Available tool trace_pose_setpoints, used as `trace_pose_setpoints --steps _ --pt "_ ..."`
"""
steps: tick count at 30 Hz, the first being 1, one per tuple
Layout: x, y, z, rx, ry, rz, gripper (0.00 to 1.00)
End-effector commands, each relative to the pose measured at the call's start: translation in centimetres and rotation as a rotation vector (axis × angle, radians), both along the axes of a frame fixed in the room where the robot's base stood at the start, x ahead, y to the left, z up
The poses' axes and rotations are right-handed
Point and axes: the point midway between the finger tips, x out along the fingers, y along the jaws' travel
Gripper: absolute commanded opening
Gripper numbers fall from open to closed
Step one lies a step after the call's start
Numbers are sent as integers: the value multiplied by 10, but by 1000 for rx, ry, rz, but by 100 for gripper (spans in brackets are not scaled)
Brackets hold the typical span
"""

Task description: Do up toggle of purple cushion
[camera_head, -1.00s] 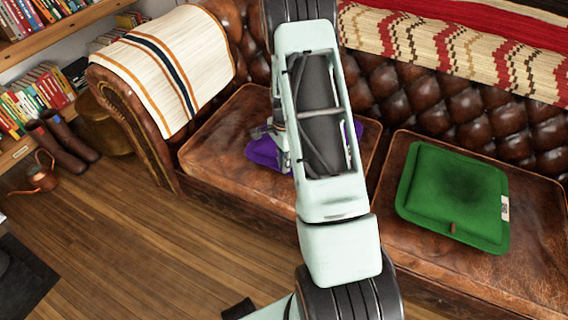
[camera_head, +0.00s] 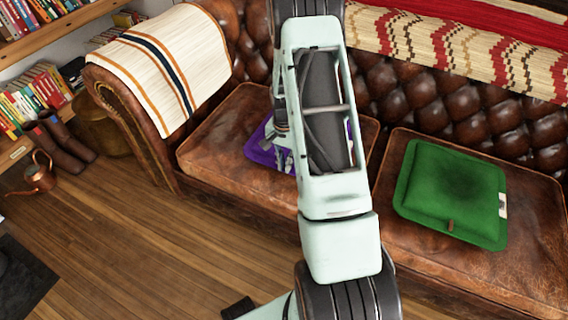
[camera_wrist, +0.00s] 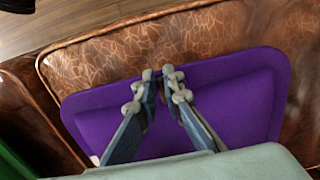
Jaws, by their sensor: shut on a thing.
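The purple cushion (camera_head: 259,152) lies on the left seat of the brown leather sofa, mostly hidden behind my arm in the head view. In the wrist view the purple cushion (camera_wrist: 240,88) lies flat, with its far edge across the upper middle. My gripper (camera_wrist: 160,73) is over that edge, its fingertips close together and shut on the toggle, which is too small and covered by the tips to make out. It also shows in the head view beside my arm, over the cushion (camera_head: 285,162). I cannot tell whether the toggle is through its loop.
A green cushion (camera_head: 452,190) with a brown toggle (camera_head: 450,226) lies on the right seat (camera_head: 530,255). The sofa's left arm (camera_head: 125,105) carries a striped blanket (camera_head: 165,65). A copper watering can (camera_head: 38,178) and boots stand on the wooden floor at left.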

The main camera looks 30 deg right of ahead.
Motion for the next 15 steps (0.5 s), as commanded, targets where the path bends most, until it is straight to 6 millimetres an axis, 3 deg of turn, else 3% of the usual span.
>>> trace_pose_setpoints --steps 14,15 --pt "0 0 0 1 -1 16 0" --pt "0 0 0 1 -1 16 13"
